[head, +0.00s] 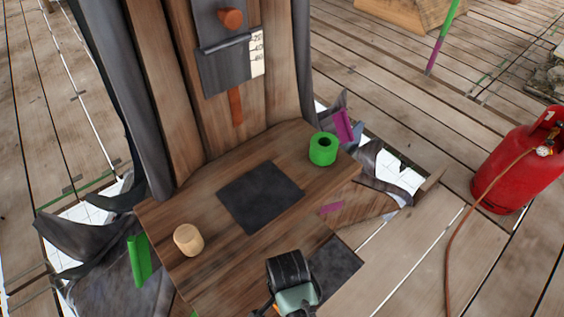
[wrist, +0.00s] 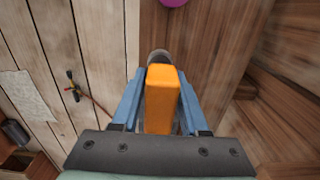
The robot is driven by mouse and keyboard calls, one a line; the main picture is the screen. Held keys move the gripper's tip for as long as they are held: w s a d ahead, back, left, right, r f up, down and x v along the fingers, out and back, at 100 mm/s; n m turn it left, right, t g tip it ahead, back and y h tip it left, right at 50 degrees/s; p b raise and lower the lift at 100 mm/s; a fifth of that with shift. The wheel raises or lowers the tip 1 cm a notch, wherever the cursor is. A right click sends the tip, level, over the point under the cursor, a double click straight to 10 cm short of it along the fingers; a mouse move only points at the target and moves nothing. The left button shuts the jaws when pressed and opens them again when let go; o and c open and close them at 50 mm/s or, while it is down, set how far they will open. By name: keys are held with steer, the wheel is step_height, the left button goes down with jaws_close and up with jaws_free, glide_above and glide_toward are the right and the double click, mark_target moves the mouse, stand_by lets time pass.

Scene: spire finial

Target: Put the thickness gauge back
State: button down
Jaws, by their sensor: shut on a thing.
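My gripper (wrist: 160,84) has its two blue fingers shut on an orange block-shaped thing (wrist: 161,102), perhaps the thickness gauge's handle. A grey rounded part shows just beyond it; I cannot tell whether they are joined. A dark plate (head: 226,72) on the upright wooden boards carries an orange-brown knob (head: 230,18) and a white scale label (head: 257,52). An orange-brown strip (head: 236,108) hangs below it.
A dark square mat (head: 260,196) lies on the bench between a pale wooden cylinder (head: 188,240) and a green ring-shaped cylinder (head: 323,149). A red gas bottle (head: 517,165) with a hose stands at right. Torn dark sheeting (head: 90,225) lies at left.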

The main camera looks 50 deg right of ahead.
steer(key=shift+f+b, duration=0.85)
steer(key=shift+f, duration=2.15)
steer(key=shift+f, duration=0.1)
steer(key=shift+c, duration=2.1)
jaws_free()
step_height(320, 180, up, 12)
steer(key=p, duration=0.4)
